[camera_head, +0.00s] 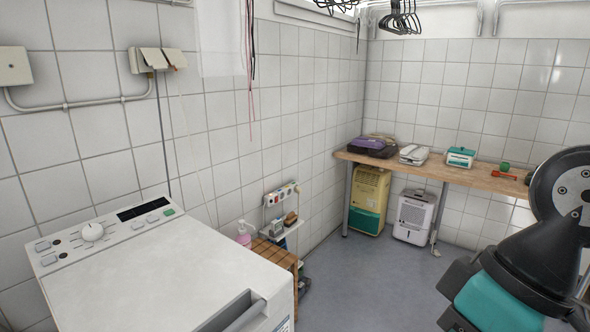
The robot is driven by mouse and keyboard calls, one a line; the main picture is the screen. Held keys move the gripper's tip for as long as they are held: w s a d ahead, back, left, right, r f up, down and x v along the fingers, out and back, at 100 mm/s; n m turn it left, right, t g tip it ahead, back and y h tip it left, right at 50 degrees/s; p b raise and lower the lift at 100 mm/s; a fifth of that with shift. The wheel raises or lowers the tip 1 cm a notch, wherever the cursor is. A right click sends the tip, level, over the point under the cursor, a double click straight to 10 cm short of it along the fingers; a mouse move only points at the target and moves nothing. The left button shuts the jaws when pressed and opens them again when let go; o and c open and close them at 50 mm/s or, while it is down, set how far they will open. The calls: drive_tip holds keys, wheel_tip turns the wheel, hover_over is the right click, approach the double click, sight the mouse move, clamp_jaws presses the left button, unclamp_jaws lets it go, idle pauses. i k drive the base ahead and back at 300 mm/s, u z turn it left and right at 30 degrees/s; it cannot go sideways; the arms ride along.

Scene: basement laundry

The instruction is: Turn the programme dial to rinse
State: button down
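A white programme dial (93,231) sits on the control panel along the back of a white top-loading washing machine (160,275) at the lower left. Small grey buttons and dots surround the dial; any printed programme names are too small to read. A dark display (142,209) and a green button (169,212) lie to its right on the same panel. My arm shows at the right edge, black with a teal part, well apart from the machine. My gripper's fingers cannot be made out.
A wooden slatted stand (277,252) with a pink bottle (243,233) is beside the machine. A wooden counter (440,172) holds several appliances, with a yellow unit (369,199) and a white dehumidifier (413,218) below. Grey floor (370,275) is clear between the machine and my arm.

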sight(91, 231)
drive_tip(key=u, duration=3.45)
drive_tip(key=i, duration=0.8)
drive_tip(key=z, duration=2.45)
drive_tip(key=i, duration=0.5)
